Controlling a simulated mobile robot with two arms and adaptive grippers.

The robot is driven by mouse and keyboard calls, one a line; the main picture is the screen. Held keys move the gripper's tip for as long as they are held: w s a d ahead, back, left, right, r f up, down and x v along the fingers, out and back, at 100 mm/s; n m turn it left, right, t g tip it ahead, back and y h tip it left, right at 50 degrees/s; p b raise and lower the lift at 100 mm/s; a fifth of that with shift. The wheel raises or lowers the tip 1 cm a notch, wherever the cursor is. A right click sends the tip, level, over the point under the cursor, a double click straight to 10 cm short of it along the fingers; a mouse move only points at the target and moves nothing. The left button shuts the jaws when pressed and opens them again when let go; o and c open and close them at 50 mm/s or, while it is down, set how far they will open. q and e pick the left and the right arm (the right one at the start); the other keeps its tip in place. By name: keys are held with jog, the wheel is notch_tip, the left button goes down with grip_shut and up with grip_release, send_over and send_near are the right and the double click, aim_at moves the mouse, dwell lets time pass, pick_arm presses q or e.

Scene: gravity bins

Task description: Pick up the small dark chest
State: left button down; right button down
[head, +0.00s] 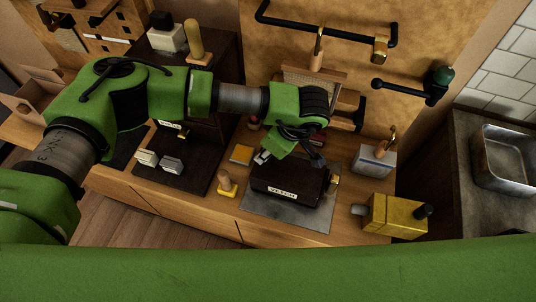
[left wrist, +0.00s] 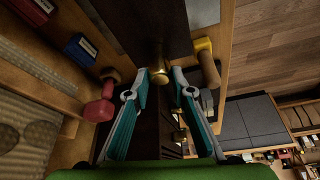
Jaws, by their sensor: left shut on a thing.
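The small dark chest (head: 285,182) sits over a grey mat (head: 283,219) on the wooden counter, with a pale label on its front. The fingers and wrist hide part of the chest's top. I cannot tell whether the chest touches the mat. My right gripper is not in view.
A brass box (head: 393,215) and a pale block with a wooden handle (head: 374,160) stand to the right. A yellow-based wooden knob (head: 227,184) stands to the left. Black bars (head: 325,25) are on the back wall. A metal sink (head: 503,160) is at far right.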

pick_arm(q)
jog(key=shift+w+r, duration=0.1)
jog(key=shift+r, duration=0.4)
jog(key=s+a+r+b, duration=0.1)
jog(key=s+r+b, duration=0.6)
jog(key=s+r, duration=0.4)
jog(key=shift+s+a+r, duration=0.15)
jog(key=shift+s+a, duration=0.25)
jog(key=shift+s, duration=1.15)
